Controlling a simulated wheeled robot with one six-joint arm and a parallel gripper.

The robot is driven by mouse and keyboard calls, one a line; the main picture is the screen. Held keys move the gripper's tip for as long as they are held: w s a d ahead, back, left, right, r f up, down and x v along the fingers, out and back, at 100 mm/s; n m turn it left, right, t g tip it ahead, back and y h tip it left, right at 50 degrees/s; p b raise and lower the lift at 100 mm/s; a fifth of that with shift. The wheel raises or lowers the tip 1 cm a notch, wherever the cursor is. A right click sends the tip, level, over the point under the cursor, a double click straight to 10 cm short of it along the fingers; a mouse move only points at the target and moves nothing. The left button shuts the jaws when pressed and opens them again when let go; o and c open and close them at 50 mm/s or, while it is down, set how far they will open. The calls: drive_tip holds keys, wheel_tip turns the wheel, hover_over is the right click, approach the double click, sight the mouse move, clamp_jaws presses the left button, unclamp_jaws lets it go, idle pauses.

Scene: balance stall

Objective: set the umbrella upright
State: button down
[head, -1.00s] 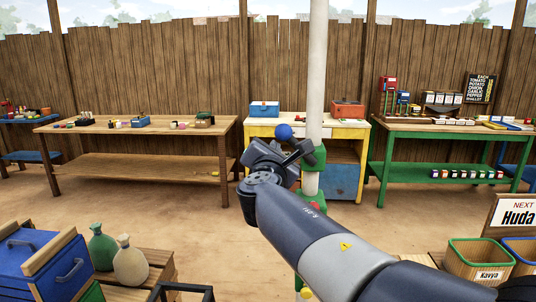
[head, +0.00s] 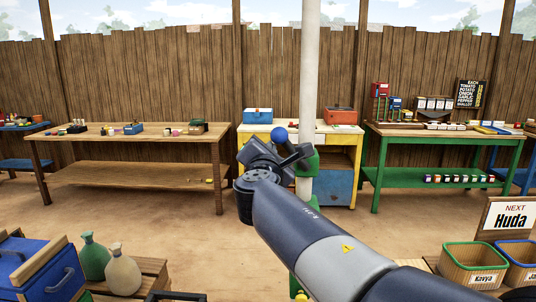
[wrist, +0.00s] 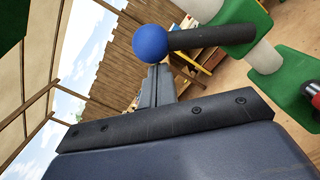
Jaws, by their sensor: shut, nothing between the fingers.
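The umbrella's white pole (head: 310,70) stands close to upright, with a slight lean, in the middle of the head view. Its top is out of frame and its lower part is behind my arm. Green fittings (head: 306,165) sit on the pole, and show larger in the wrist view (wrist: 235,20). A dark lever (wrist: 212,38) with a blue ball knob (wrist: 150,43) sticks out from the upper fitting. My gripper (wrist: 157,72) is shut and empty, its tips at the knob's lower edge in the wrist view. I cannot tell whether they touch. The canopy is not clearly visible.
Behind stand a wooden table (head: 130,137), a yellow bench (head: 330,128) and a green table (head: 440,131) with goods. At the front are sacks (head: 123,270), a blue chest (head: 45,270) and bins (head: 472,265). Bare ground lies between.

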sight(283, 135)
drive_tip(key=d+r+m, duration=0.1)
drive_tip(key=m, duration=0.1)
drive_tip(key=d+r+m+b, duration=0.1)
drive_tip(key=d+r+m, duration=0.1)
drive_tip(key=shift+m, duration=0.3)
drive_tip(key=shift+s+d+r+m+b, duration=0.1)
drive_tip(key=shift+d+r+m+b, duration=0.2)
drive_tip(key=shift+d+m, duration=0.4)
drive_tip(key=shift+d+r+m+b, duration=0.2)
drive_tip(key=shift+d+r+m, duration=0.25)
drive_tip(key=shift+m, duration=0.35)
drive_tip(key=shift+f, duration=0.1)
drive_tip(key=shift+f, duration=0.1)
